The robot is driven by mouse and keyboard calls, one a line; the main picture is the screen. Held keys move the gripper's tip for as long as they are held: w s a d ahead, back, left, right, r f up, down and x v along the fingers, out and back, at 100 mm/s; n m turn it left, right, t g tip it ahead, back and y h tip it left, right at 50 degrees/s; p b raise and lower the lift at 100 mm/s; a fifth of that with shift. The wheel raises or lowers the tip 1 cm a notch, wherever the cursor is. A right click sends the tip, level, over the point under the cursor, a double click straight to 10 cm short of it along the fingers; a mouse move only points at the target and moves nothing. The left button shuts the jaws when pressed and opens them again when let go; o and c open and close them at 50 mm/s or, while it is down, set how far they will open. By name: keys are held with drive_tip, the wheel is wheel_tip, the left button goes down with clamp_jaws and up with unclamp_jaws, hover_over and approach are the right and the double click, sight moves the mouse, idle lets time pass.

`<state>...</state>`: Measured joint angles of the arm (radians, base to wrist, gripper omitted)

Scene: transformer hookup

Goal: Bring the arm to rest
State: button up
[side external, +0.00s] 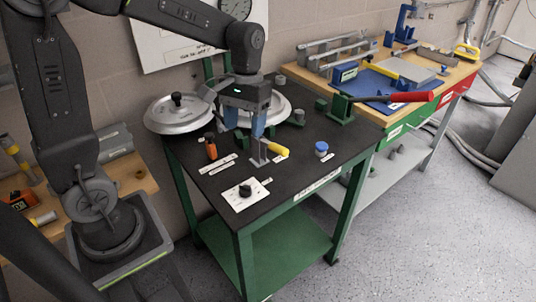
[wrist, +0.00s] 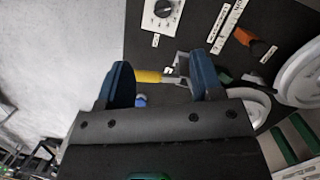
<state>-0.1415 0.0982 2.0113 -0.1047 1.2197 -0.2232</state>
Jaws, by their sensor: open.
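My gripper (side external: 245,128) is in the side view above the dark top of the green-legged table (side external: 225,190), pointing down. Its two blue fingers are apart, with nothing seen held between them. In the wrist view my gripper (wrist: 160,62) also shows its fingers spread. A yellow handle (wrist: 148,76) on a grey bracket appears between and beyond them. In the side view the yellow handle (side external: 278,149) lies just right of and below the fingers. I cannot tell the exact gap between them.
Two round silver lids (side external: 180,118) flank my gripper. An orange piece (side external: 211,148), a blue-capped part (side external: 321,149) and a white dial plate (side external: 246,194) sit on the table. A wooden bench (side external: 455,78) with a red-handled lever (side external: 410,97) stands right. The front right tabletop is clear.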

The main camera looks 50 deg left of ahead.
drive_tip(key=s+d+r+m+t, duration=0.1)
drive_tip(key=s+r+m+t, duration=0.1)
drive_tip(key=s, duration=0.4)
drive_tip(key=s+d+r+m+t+y, duration=0.1)
drive_tip(key=s+d+r+m+t, duration=0.1)
drive_tip(key=s+r+t, duration=0.2)
drive_tip(key=shift+s+m+t, duration=0.3)
drive_tip(key=shift+s+t, duration=0.5)
drive_tip(key=shift+s, duration=0.35)
